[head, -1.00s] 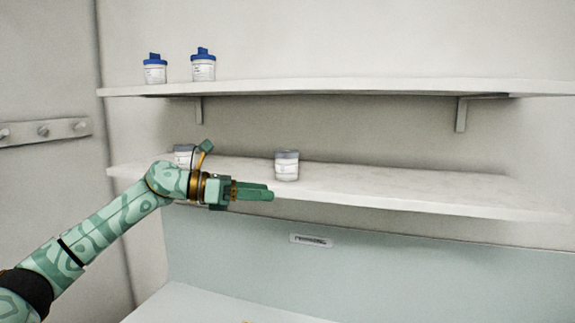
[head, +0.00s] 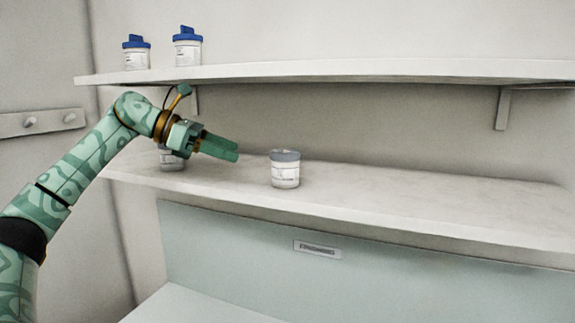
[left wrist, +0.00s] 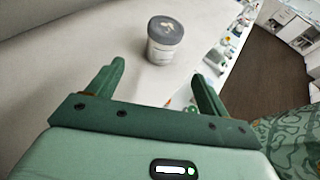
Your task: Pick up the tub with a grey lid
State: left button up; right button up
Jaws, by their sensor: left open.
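A white tub with a grey lid (head: 285,169) stands upright on the lower shelf, near the middle of the head view. It also shows in the left wrist view (left wrist: 165,40), beyond and between my fingertips. A second tub (head: 171,160) stands on the same shelf further left, mostly hidden behind my left arm; its lid colour I cannot tell. My left gripper (head: 237,151) is open and empty, above the shelf and to the left of the grey-lidded tub, apart from it. Its fingers (left wrist: 158,85) point towards that tub. My right gripper is not in view.
Two blue-lidded tubs (head: 136,52) (head: 187,47) stand on the upper shelf (head: 350,75), above my left arm. A bracket (head: 502,108) holds that shelf at the right. The lower shelf (head: 420,195) is clear right of the grey-lidded tub. A peg rail (head: 45,122) is on the left wall.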

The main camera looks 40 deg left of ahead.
aim_at(286, 172)
pick_arm(q)
jog(key=p+x, duration=0.2)
jog(key=x, duration=0.7)
jog(key=shift+w+a, duration=0.1)
jog(key=shift+a, duration=0.1)
jog(key=p+x, duration=0.1)
jog(key=x, duration=0.1)
jog(key=p+x, duration=0.1)
jog(key=x, duration=0.2)
jog(key=shift+s+d+f+p, duration=0.2)
jog(key=shift+s+p, duration=0.1)
jog(key=shift+p, duration=0.1)
jog(key=shift+w+d+f, duration=0.1)
jog(key=shift+w, duration=0.1)
jog(key=shift+s, duration=0.1)
jog(key=shift+s, duration=0.1)
jog(key=c, duration=1)
jog(key=shift+c, duration=1.4)
